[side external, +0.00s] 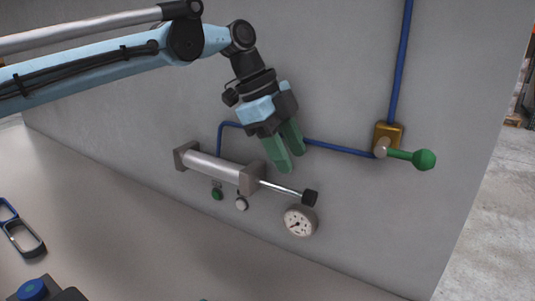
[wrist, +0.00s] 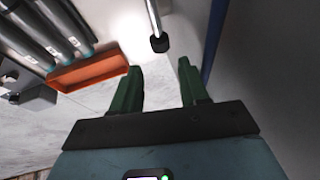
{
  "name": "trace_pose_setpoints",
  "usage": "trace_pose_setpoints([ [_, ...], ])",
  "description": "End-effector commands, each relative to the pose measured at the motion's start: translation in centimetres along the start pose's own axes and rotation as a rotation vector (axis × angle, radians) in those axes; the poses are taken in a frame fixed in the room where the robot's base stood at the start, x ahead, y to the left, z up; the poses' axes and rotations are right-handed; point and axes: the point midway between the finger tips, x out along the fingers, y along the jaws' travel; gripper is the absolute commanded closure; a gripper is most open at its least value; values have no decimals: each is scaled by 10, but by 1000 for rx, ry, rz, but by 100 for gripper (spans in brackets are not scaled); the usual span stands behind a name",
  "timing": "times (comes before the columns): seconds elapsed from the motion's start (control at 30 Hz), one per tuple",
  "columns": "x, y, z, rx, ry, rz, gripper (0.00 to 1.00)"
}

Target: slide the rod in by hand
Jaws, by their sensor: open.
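A grey pneumatic cylinder (side external: 212,167) is mounted on the wall between two square end blocks. Its thin bright rod (side external: 280,188) sticks out to the right and ends in a black tip (side external: 310,198). The rod (wrist: 152,14) and its black tip (wrist: 159,43) also show in the wrist view, beyond the fingers and roughly in line with the gap between them. My gripper (side external: 292,162) has green fingers and is above the rod in the side view, apart from it. In the wrist view my gripper (wrist: 158,68) is open, with nothing between the fingers.
A round gauge (side external: 300,221) sits just below the rod tip. A brass valve (side external: 388,136) with a green-knobbed lever (side external: 424,160) is to the right, on blue piping (side external: 400,60). Green and white fittings hang under the cylinder. An orange tray (wrist: 88,70) shows in the wrist view.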

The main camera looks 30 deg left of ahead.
Motion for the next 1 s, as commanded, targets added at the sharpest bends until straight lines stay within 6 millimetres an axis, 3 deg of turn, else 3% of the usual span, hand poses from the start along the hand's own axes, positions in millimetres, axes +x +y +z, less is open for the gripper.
trace_pose_setpoints([
  [0.2, 44, 0, 0, 1, 0, 0, 56],
  [0.43, 77, 0, 0, -1, 0, 0, 56],
  [0.6, 88, 0, 0, -2, 0, -1, 56],
  [0.9, 90, 0, 0, -2, 0, -1, 56],
  [1.0, 90, 0, 0, -2, -1, -1, 70],
])
